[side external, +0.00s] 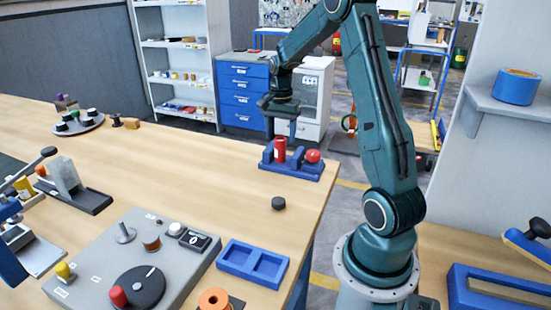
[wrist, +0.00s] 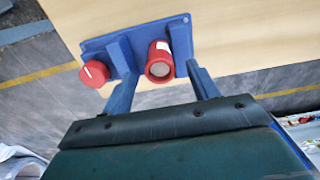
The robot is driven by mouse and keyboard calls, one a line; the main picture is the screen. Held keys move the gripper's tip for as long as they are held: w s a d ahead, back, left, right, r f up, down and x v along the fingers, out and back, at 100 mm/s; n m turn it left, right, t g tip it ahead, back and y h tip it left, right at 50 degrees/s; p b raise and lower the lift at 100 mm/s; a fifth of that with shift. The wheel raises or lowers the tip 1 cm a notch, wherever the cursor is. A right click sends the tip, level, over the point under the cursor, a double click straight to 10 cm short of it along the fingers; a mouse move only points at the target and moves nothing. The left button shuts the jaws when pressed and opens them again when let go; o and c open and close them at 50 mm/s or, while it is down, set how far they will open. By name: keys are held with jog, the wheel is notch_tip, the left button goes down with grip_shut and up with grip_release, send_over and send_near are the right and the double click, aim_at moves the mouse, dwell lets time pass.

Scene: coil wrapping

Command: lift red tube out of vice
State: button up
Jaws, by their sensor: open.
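The red tube (side external: 280,149) stands upright in the blue vice (side external: 300,174) near the table's far right edge. The vice has a round red knob (side external: 313,156) to the right of the tube. In the wrist view the tube (wrist: 159,62) shows its open end, with the vice (wrist: 95,46) around it and the red knob (wrist: 94,73) to the left. My gripper (side external: 284,128) is above the vice, pointing down. In the wrist view its two fingers (wrist: 162,85) are spread, one on each side of the tube. Whether they touch it cannot be told.
A small black disc (side external: 278,203) lies on the table in front of the vice. The table between the vice and the round tray (side external: 78,125) at the back left is mostly clear.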

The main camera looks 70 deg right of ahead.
jog(key=shift+f, duration=0.95)
grip_shut()
jog(key=shift+r, duration=0.2)
jog(key=shift+r, duration=0.55)
notch_tip(320, 180, up, 6)
jog(key=shift+f, duration=0.15)
jog(key=s, duration=1.8)
